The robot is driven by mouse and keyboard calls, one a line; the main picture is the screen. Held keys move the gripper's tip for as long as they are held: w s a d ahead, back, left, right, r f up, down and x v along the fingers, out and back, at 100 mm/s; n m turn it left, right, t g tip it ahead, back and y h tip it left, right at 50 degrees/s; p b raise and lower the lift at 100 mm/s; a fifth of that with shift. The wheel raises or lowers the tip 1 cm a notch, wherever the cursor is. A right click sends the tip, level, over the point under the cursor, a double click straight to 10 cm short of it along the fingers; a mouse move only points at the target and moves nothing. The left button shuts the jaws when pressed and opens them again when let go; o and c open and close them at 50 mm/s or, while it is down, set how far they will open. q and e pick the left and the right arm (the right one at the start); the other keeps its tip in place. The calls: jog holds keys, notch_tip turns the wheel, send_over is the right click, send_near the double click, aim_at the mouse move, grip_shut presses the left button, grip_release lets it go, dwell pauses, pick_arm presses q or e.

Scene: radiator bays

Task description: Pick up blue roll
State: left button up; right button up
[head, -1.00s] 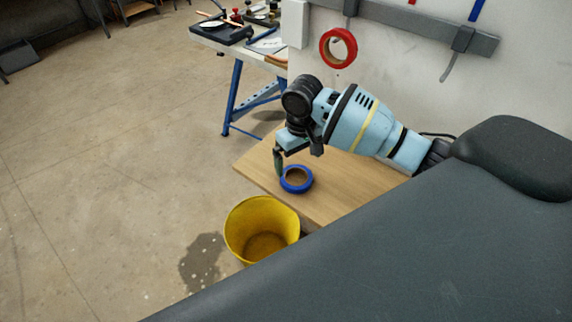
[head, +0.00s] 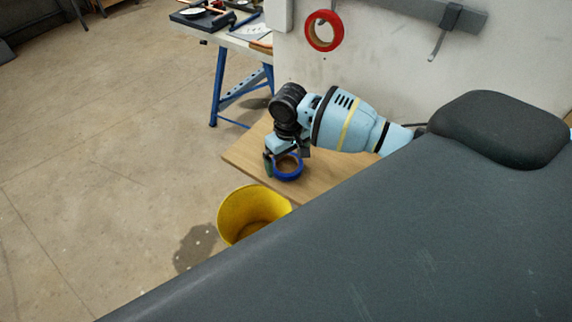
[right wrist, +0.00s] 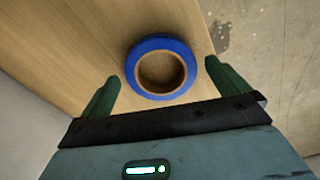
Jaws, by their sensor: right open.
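The blue roll (head: 288,174) lies flat on a small wooden table (head: 318,183), close to its front corner. In the right wrist view the blue roll (right wrist: 160,95) shows whole, with a brown inner ring and an open centre. My right gripper (head: 283,166) is right over the roll in the head view and covers part of its far side. In the right wrist view the right gripper (right wrist: 158,80) is open, with one green finger on each side of the roll and nothing held. I cannot tell how far the fingertips are above the table. My left gripper is not in view.
A yellow bucket (head: 232,214) stands on the floor just below the table's front edge. A red roll (head: 324,45) hangs on the wall behind. A workbench with blue legs (head: 217,88) stands at the back left. The floor at left is open.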

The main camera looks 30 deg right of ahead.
jog(key=shift+f, duration=0.75)
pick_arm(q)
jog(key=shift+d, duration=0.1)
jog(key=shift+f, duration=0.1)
pick_arm(e)
jog(key=shift+c, duration=0.3)
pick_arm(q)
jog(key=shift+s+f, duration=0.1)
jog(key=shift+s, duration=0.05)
pick_arm(e)
jog(key=c, duration=0.8)
jog(key=shift+r, duration=0.15)
jog(key=shift+r, duration=0.55)
notch_tip(320, 180, up, 2)
jog(key=shift+r, duration=0.2)
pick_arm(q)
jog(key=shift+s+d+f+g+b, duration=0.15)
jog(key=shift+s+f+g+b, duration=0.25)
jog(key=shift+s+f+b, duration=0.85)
pick_arm(e)
jog(key=shift+w+a+r, duration=0.25)
jog(key=shift+w+a, duration=0.75)
jog(key=shift+a, duration=1.45)
jog(key=shift+w+a+r, duration=0.2)
jog(key=shift+w+a, duration=0.8)
jog(key=shift+a, duration=1.5)
jog(key=shift+w+a+r, duration=0.25)
jog(key=shift+w+a, duration=0.75)
jog(key=shift+a, duration=1.45)
